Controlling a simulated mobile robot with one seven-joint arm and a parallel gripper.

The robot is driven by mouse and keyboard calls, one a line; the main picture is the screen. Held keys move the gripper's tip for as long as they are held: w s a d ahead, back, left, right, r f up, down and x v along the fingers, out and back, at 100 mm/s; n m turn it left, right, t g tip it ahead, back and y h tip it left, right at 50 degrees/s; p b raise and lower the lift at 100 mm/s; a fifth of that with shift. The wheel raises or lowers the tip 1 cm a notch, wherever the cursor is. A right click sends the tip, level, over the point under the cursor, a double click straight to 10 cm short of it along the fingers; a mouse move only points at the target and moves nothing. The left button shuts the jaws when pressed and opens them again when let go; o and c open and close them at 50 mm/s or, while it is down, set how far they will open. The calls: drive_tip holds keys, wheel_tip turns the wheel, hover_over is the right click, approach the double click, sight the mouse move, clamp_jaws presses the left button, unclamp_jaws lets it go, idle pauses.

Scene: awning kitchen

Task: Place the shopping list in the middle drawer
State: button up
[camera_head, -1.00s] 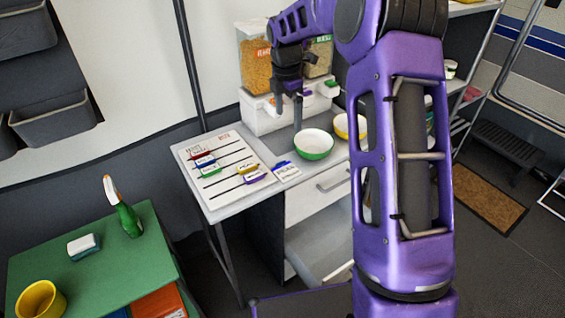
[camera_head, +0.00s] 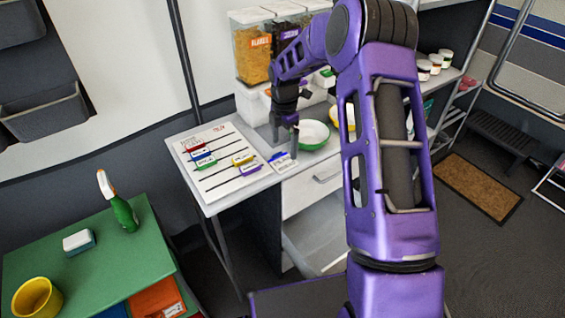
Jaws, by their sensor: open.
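A small white paper (camera_head: 284,164) with handwriting and a blue piece at its top lies on the counter, right of a big lined board; it looks like the shopping list. My gripper (camera_head: 284,137) points down just behind and above this paper, open and empty, left of the green-and-white bowl. Whether it touches anything I cannot tell. Below the counter, the upper drawer (camera_head: 312,190) with a bar handle is closed. Beneath it a white drawer (camera_head: 318,242) is pulled out, apparently the middle one; my arm hides its right part.
The lined board (camera_head: 222,187) with coloured tags lies on the counter's left. The green-and-white bowl (camera_head: 314,133) and a yellow bowl (camera_head: 351,119) stand near my gripper. Cereal dispensers (camera_head: 251,50) stand behind. A green table (camera_head: 100,258) holds a spray bottle, sponge and yellow pot.

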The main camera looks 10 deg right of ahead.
sight(283, 162)
drive_tip(key=f, duration=0.5)
drive_tip(key=shift+a, duration=0.2)
drive_tip(key=c, duration=1.2)
